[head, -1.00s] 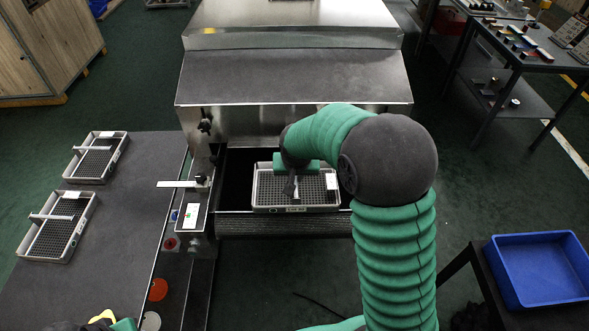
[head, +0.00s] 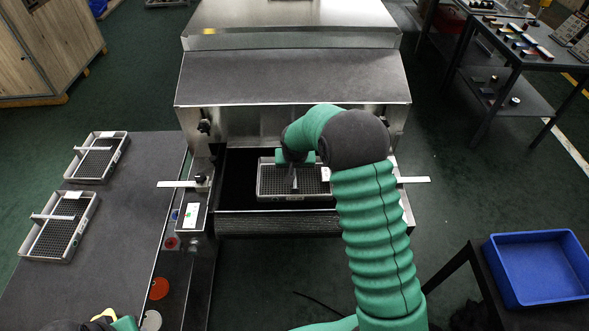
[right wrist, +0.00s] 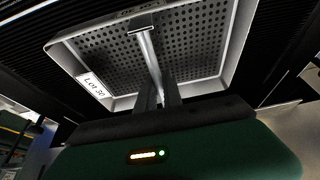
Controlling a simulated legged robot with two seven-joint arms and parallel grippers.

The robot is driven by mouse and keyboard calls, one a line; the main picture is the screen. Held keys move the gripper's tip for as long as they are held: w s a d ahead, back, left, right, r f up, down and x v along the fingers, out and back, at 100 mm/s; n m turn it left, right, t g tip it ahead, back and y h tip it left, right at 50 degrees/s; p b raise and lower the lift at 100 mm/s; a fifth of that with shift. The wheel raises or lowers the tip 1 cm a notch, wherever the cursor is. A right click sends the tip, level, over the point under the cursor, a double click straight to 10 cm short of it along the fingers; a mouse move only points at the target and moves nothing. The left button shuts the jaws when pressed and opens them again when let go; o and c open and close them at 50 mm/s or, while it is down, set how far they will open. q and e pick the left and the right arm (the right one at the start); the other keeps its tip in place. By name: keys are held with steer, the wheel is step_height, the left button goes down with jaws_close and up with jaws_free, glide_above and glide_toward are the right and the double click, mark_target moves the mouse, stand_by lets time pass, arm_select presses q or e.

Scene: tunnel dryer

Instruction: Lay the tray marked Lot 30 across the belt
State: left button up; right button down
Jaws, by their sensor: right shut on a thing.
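The tray marked Lot 30 (head: 272,183) is grey with a perforated floor and a white label; it lies level over the dark belt (head: 237,188) at the dryer mouth, its long side across the belt. My right gripper (head: 295,180) is shut on the tray's middle bar. In the right wrist view the fingers (right wrist: 158,98) grip that bar, and the label (right wrist: 93,85) reads Lot 30. I cannot tell whether the tray touches the belt. My arm hides its right end. Part of my left gripper (head: 120,324) shows at the bottom left; its jaws cannot be made out.
The steel dryer hood (head: 292,75) stands behind the belt. Two similar trays, one far (head: 120,150) and one nearer (head: 72,232), lie on the left table (head: 120,225). A control box (head: 191,216) flanks the belt. A blue bin (head: 538,268) stands at the right.

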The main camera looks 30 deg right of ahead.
steer(key=c, duration=1.5)
jaws_free()
steer(key=shift+s+a, duration=0.1)
